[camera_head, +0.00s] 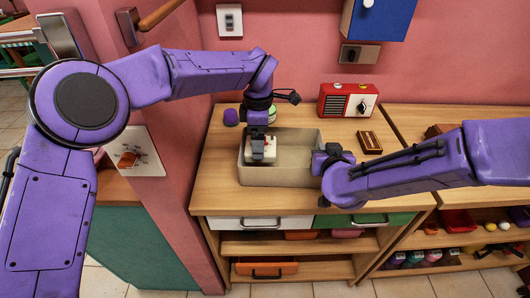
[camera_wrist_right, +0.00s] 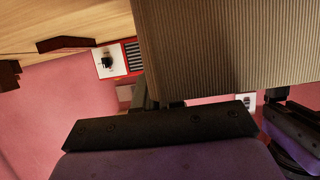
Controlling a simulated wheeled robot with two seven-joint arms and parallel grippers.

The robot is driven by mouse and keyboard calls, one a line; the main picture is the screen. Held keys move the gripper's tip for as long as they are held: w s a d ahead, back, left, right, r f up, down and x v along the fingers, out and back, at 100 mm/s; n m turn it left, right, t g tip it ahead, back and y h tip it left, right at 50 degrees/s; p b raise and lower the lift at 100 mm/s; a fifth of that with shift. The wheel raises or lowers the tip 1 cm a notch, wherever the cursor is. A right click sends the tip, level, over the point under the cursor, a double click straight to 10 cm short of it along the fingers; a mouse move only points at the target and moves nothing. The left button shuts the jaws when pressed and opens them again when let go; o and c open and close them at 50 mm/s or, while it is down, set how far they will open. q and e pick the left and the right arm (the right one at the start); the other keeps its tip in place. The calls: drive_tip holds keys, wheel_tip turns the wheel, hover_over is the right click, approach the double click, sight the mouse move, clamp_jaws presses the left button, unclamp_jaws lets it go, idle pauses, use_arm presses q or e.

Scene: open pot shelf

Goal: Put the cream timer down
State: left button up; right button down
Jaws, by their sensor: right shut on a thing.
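The cream timer (camera_head: 270,145) is at the left inside of an open grey-beige box (camera_head: 285,177) on the wooden counter. My left gripper (camera_head: 260,150) is directly over the timer, with its dark fingers against it. I cannot tell whether they are closed on it or whether the timer touches the box floor. My right gripper (camera_head: 322,160) is shut on the box's right side. In the right wrist view the ribbed box wall (camera_wrist_right: 235,45) fills much of the picture, and the fingertips are largely hidden.
A purple-lidded jar (camera_head: 231,117) stands at the back left. Drawers and shelves lie below the counter (camera_head: 300,202). The pink wall rises behind.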

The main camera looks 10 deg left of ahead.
use_arm(q)
wheel_tip(320, 180, down, 4)
drive_tip(key=shift+f, duration=0.1)
drive_tip(key=shift+f, duration=0.1)
drive_tip(key=o, duration=0.9)
wheel_tip(320, 180, up, 12)
drive_tip(key=shift+r, duration=0.15)
use_arm(e)
drive_tip(key=c, duration=1.2)
unclamp_jaws()
drive_tip(key=shift+o, duration=0.2)
